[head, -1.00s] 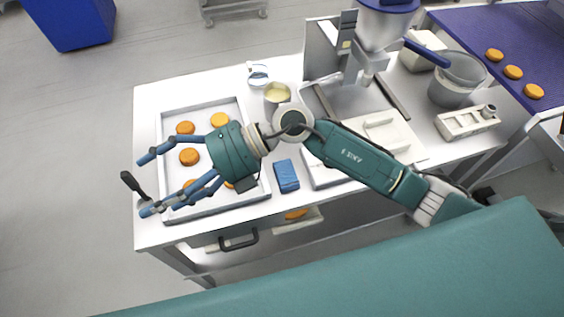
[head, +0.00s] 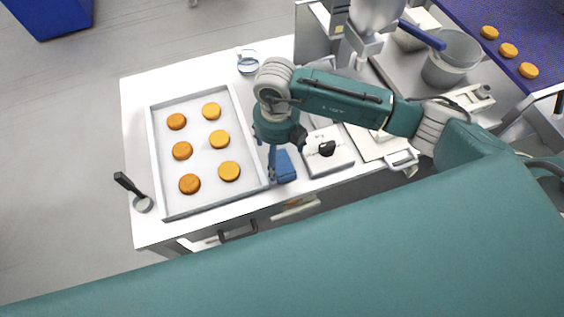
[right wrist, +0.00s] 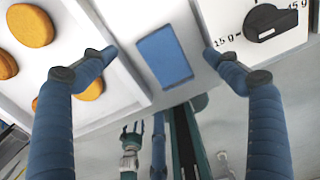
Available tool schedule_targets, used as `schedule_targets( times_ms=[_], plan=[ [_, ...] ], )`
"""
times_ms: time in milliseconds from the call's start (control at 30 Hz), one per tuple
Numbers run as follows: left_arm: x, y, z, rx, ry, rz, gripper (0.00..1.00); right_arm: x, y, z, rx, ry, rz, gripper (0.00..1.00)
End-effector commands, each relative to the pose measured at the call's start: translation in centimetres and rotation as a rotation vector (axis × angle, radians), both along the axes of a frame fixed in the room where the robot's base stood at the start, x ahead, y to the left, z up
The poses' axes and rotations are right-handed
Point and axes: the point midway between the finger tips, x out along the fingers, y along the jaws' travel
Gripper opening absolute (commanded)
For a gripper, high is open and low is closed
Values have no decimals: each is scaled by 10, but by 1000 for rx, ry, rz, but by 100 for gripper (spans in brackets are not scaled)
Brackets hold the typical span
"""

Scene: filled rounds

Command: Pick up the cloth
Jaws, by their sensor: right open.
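The cloth (head: 285,168) is a folded blue rectangle lying on the white table between the baking tray and the white dial box. It also shows in the right wrist view (right wrist: 163,56), flat, between and just beyond my fingertips. My right gripper (right wrist: 158,52) is open, with one blue finger on either side of the cloth and nothing held. In the head view my right gripper (head: 273,160) points down beside the cloth, its fingers partly hidden by the hand.
A tray (head: 162,178) with several orange rounds stands just left of the cloth. The dial box (head: 335,160) is close on its right. A dark-handled scoop (head: 143,204) lies at the table's left end. A glass jug (head: 248,64) stands behind.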

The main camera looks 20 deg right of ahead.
Motion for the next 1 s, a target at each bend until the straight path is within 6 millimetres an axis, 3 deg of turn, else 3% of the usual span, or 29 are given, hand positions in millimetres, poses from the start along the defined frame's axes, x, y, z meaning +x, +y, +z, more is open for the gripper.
schedule_targets(
  times_ms=[167,300,567,667,833,1000],
  plan=[
    [3,0,21,-1,-4,0,73,-4,1,-23,-1,7,-1,89],
    [5,-1,24,-1,-7,0,73,-3,1,-42,1,4,1,89],
    [6,-1,23,-2,-9,0,73,-2,1,-48,1,1,2,89],
    [7,-1,23,-2,-10,0,73,-2,1,-48,1,1,2,75],
    [7,-1,23,-2,-10,-1,73,-2,1,-48,1,1,2,41],
    [7,-1,23,-2,-10,-1,73,-2,1,-48,1,1,2,39]
  ],
)
